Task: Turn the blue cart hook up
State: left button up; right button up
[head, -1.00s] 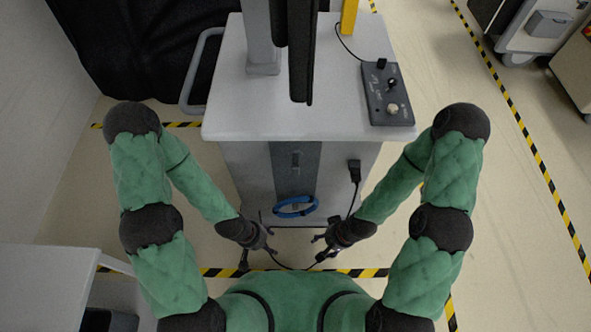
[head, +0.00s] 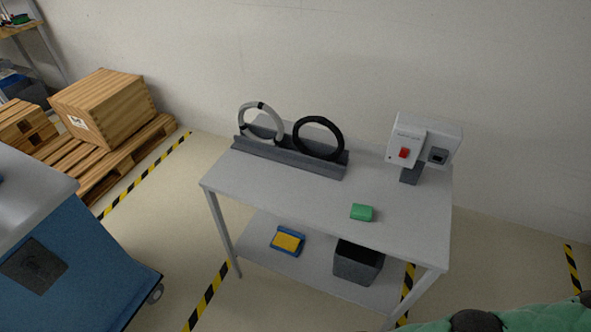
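A blue cart (head: 85,262) with a grey top (head: 30,195) stands at the left edge of the head view, cut off by the frame. A dark square panel (head: 34,265) is on its blue side, and a caster (head: 156,293) shows at its lower corner. I cannot make out a hook on the visible part of it. Neither of my grippers is in view; only a bit of my green arm or shoulder shows at the lower right.
A grey table (head: 300,195) stands in the middle, with a rack (head: 290,158) holding a grey ring (head: 243,120) and a black ring (head: 318,120). A switch box (head: 418,130) and a green block (head: 361,212) are on it. Pallets with a wooden crate (head: 110,108) stand at back left.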

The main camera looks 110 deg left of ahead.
aim_at(28, 263)
jog(key=u, duration=5.8)
jog(key=i+j, duration=0.15)
jog(key=j, duration=0.15)
jog(key=i+j, duration=0.15)
jog(key=j, duration=0.2)
jog(key=i+j, duration=0.15)
jog(key=j, duration=0.15)
